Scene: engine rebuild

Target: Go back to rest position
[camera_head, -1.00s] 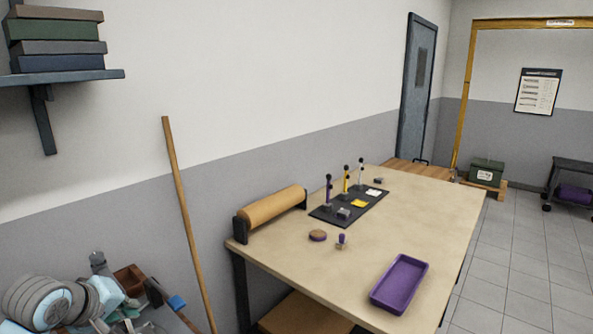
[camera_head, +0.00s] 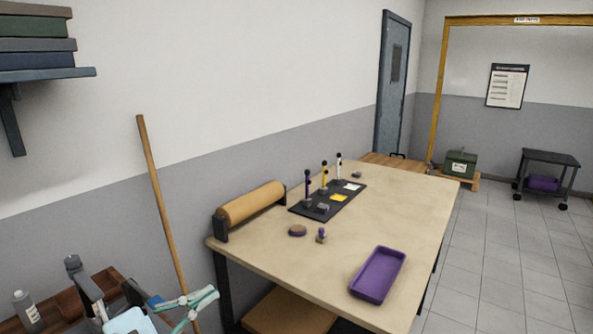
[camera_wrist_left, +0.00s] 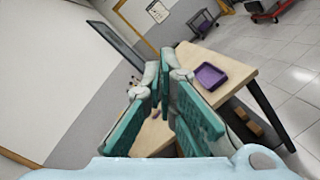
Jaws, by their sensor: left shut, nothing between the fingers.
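My left gripper (camera_head: 203,298) is at the lower left of the head view, its teal-padded fingers near the foot of the leaning wooden pole. It is left of the workbench (camera_head: 335,262) and apart from the things on it. In the left wrist view the fingers (camera_wrist_left: 166,68) come together at their tips with nothing held between them. My right gripper is not in view.
The bench carries a purple tray (camera_head: 377,275), a brown roll (camera_head: 250,204), a black mat (camera_head: 329,201) with upright pegs, and small parts. A wooden pole (camera_head: 160,190) leans on the wall. Tiled floor (camera_head: 487,270) is clear on the right.

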